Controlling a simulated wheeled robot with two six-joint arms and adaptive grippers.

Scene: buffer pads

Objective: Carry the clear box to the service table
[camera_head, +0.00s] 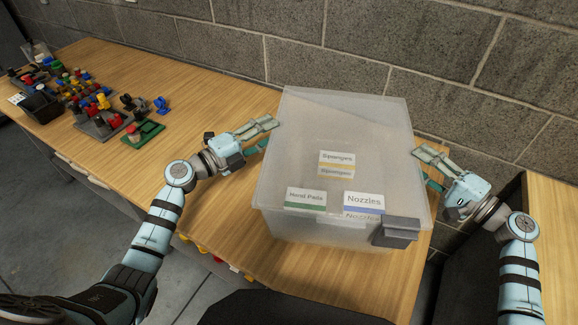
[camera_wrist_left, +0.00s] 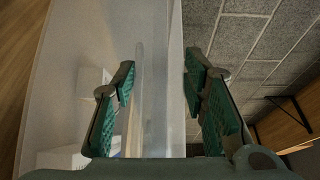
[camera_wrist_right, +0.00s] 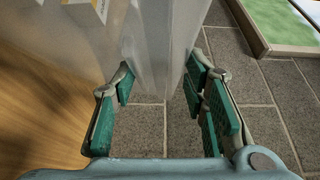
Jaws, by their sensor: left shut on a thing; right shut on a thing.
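The clear box (camera_head: 290,160) is a large translucent bin in the middle of the head view, with a dark grey latch on its front right. Labels reading Sponges, Hand Pads and Nozzles show at its front. My left gripper (camera_head: 264,134) is shut on the box's left wall, and the wall runs between its fingers in the left wrist view (camera_wrist_left: 155,90). My right gripper (camera_head: 424,168) is shut on the right wall, seen between its fingers in the right wrist view (camera_wrist_right: 160,50). I cannot tell whether the box's bottom touches the wooden table (camera_head: 200,70). Which surface is the service table is not marked.
Dark trays with several coloured parts and a black bin (camera_head: 40,106) lie at the table's far left. A green tray (camera_head: 142,134) is nearest the box. A block wall (camera_head: 380,50) stands behind. Another wooden surface (camera_head: 555,215) shows at the right edge.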

